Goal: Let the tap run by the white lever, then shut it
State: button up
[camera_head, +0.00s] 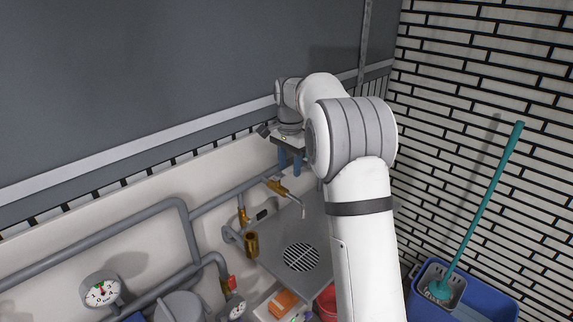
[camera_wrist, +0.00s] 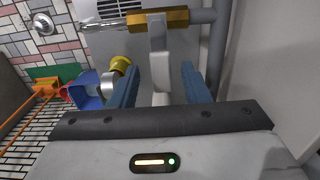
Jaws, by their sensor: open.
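The tap has a brass body (camera_wrist: 160,18) on a grey pipe and a shiny metal spout (camera_wrist: 105,24). In the head view the brass tap (camera_head: 277,186) sticks out from the wall pipe over the sink top. The white lever (camera_wrist: 158,45) rises from the brass body and reaches between my fingers. My gripper (camera_wrist: 159,72) is open, with one blue finger on each side of the lever and gaps visible. In the head view my gripper (camera_head: 290,160) is just above the tap and hides the lever. I see no clear water stream.
A round drain grate (camera_head: 300,257) lies in the grey sink top below the spout. Grey pipes (camera_head: 110,235) and a gauge (camera_head: 101,290) are on the left wall. A blue bucket (camera_head: 480,296) with a teal-handled mop (camera_head: 483,205) stands at the right.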

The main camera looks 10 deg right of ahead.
jog(key=shift+c, duration=0.5)
grip_shut()
